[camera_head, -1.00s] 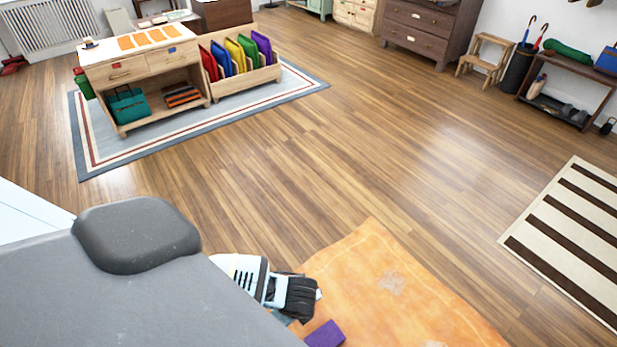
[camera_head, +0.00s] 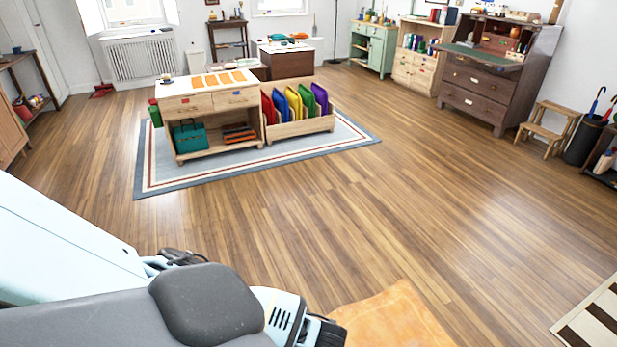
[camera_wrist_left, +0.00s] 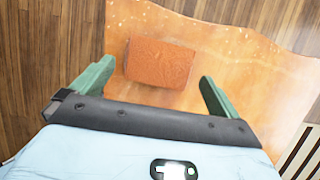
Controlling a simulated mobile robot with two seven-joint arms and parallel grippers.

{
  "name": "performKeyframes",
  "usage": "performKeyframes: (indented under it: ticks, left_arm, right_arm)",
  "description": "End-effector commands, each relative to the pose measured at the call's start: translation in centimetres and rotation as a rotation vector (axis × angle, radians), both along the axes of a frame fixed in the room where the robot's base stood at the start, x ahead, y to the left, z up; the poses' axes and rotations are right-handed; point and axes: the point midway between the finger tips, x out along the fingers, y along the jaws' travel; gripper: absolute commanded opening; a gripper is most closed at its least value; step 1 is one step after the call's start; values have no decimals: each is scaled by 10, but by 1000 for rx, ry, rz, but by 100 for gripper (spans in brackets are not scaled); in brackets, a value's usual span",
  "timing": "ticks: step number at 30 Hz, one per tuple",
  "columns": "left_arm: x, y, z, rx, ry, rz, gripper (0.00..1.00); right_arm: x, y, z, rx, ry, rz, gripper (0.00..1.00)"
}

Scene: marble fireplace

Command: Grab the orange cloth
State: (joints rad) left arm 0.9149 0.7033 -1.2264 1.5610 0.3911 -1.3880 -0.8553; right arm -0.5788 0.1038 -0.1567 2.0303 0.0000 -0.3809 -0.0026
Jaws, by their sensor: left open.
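In the left wrist view a folded orange-brown cloth (camera_wrist_left: 160,63) lies flat on a larger, paler orange rug (camera_wrist_left: 235,85). My left gripper (camera_wrist_left: 155,72) is open, with one green finger on each side of the cloth in the picture. The fingers hold nothing; whether they touch the cloth I cannot tell. In the head view part of the orange rug (camera_head: 392,318) shows at the bottom, but the cloth on it is out of view. My left gripper's fingers are not visible there. My right gripper is not identifiable in either view.
Bare wooden floor (camera_head: 330,215) lies open beyond the rug. A wooden bench (camera_head: 195,141) stands on a blue-bordered carpet (camera_head: 188,183), with flat orange pieces (camera_head: 218,79) on top. Colourful folders stand in a rack (camera_head: 302,127) beside it. A striped mat (camera_head: 598,322) is at the right.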

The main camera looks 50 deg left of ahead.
Motion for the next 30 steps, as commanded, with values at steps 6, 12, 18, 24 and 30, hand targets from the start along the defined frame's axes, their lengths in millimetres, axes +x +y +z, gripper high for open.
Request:
performKeyframes:
  ticks: [6, 12, 18, 24, 30]
  left_arm:
    - [0, 4, -13, 1, 1, 0, 100]
    - [2, 14, -40, 1, 3, 1, 100]
    - [4, 18, -48, -1, -1, 0, 100]
    - [4, 18, -48, -1, -1, 0, 97]
    - [4, 18, -48, -1, -1, 0, 71]
  right_arm:
    - [-2, 0, -4, -1, 4, 0, 0]
    - [-1, -1, -10, -1, 6, 2, 0]
    - [4, -1, -11, -2, -3, 3, 0]
    - [6, -1, -10, -2, -7, 4, 0]
    - [5, -1, -10, -2, -5, 4, 0]
